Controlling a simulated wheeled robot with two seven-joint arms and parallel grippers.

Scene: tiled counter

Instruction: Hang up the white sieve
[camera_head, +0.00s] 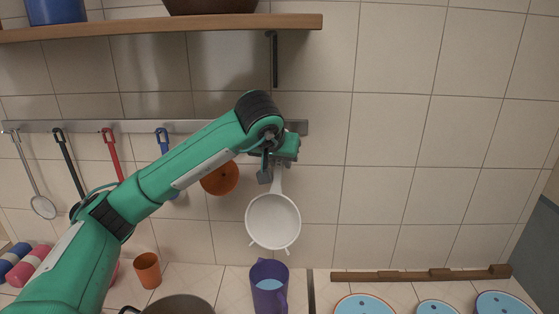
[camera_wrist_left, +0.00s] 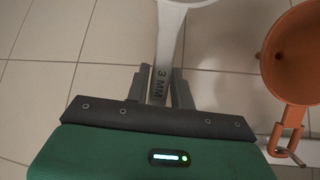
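The white sieve (camera_head: 273,221) is upright in front of the tiled wall, bowl down and handle up. Its handle (camera_wrist_left: 165,52), marked "3 MM", runs between the fingers of my left gripper (camera_wrist_left: 161,82), which looks shut on it. In the head view my left gripper (camera_head: 271,172) is at the upper handle, just below the right end of the metal rail (camera_head: 215,127). My gripper and wrist hide the handle's top, so I cannot tell whether it touches a hook. My right gripper is not in view.
Several utensils, including a red one (camera_head: 111,150), hang further left. A wooden shelf (camera_head: 170,27) is above. A purple jug (camera_head: 268,288) stands below. The wall to the right is clear.

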